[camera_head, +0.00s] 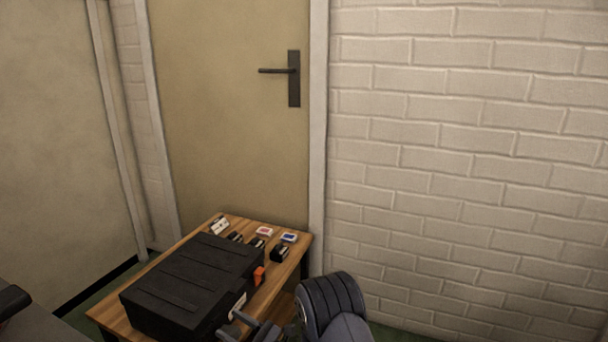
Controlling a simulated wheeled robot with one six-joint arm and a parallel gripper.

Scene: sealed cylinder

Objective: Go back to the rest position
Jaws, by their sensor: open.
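My gripper (236,323) is at the bottom of the view, beside the near right side of a black case (190,283). It is small and partly cut off by the lower edge. Its jaws look open, with nothing seen held between them. I cannot tell whether it touches the case. My dark, rounded arm link (333,303) rises just right of it and hides part of the table. The case is shut and has an orange latch (259,277) on its right side.
The case lies on a wooden table (108,316). Behind it are a red-and-white box (264,231), a blue-and-white box (289,237) and several small dark items. A closed door (230,110) and a white brick wall (470,170) stand close behind.

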